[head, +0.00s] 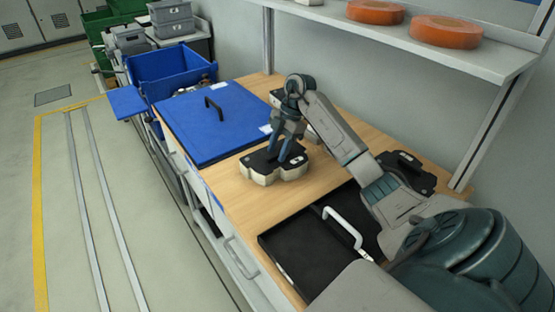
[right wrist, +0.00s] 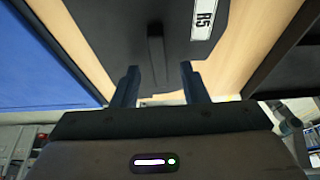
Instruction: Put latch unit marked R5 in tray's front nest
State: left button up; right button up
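The latch unit marked R5 (head: 264,172) has a black top and a cream base. It stands on the wooden bench below my right gripper (head: 280,153). In the right wrist view, its black top (right wrist: 112,22) carries a white R5 label, and a raised black bar lies in line with the gap between the fingers of my right gripper (right wrist: 159,82). The fingers are apart and I see no contact with the bar. My left gripper is out of view. No open tray nest is visible; a black panel with a white handle (head: 312,262) lies in front, partly hidden by my arm.
A blue panel with a black handle (head: 190,122) lies left of the unit. Another black-topped unit (head: 412,165) stands at the right, partly behind my arm. A blue crate (head: 170,70) stands beyond. A shelf with orange discs (head: 446,32) overhangs the bench.

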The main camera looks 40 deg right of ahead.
jog(key=shift+f, duration=0.3)
dwell(0.4)
grip_shut()
